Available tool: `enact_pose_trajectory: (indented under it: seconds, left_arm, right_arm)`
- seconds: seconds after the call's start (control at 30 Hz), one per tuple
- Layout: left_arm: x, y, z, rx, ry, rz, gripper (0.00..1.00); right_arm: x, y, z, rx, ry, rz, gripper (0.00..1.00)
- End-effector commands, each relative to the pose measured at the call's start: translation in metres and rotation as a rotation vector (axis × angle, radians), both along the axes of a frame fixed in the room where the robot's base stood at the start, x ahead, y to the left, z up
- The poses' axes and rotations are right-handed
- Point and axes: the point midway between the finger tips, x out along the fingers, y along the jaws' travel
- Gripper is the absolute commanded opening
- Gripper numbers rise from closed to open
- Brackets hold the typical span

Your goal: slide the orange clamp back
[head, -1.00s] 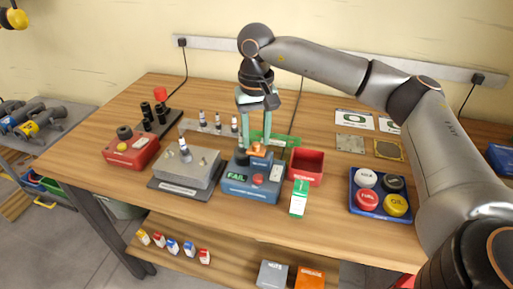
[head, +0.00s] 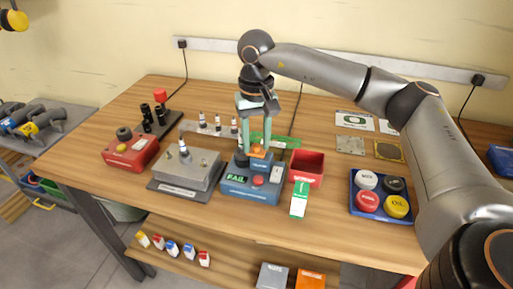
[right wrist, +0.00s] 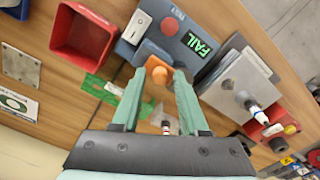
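The orange clamp (head: 257,150) sits at the back of the blue test box (head: 240,189), which has a lit green FAIL display and a red button. In the right wrist view the clamp (right wrist: 150,52) shows as an orange block with a rounded knob toward my fingers. My right gripper (head: 259,150) points down over the rear of the box. Its fingers (right wrist: 159,74) are open, one on each side of the knob, with gaps visible. My left gripper is out of view.
A red bin (head: 306,168) stands close to the right of the blue box, with a green-and-white tag (head: 299,200) before it. A grey fixture block (head: 188,170) is to the left. A green strip (head: 285,142) lies behind. A blue button tray (head: 381,195) is farther right.

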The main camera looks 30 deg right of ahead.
Motion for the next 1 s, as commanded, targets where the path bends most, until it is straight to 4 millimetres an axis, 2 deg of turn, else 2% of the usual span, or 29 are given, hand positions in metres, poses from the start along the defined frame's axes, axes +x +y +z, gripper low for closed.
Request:
enact_pose_trajectory:
  seconds: [0.07,0.37,1.0]
  left_arm:
    - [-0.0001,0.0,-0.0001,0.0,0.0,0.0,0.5]
    - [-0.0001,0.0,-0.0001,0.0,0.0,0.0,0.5]
    - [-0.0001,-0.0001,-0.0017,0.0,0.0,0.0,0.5]
  right_arm:
    - [0.0001,0.0002,-0.0001,0.0,0.0,0.0,0.34]
    - [0.0001,0.0002,0.0,0.0,0.0,0.0,0.0]
    - [-0.0086,-0.0077,-0.0004,-0.001,0.0,-0.001,0.0]
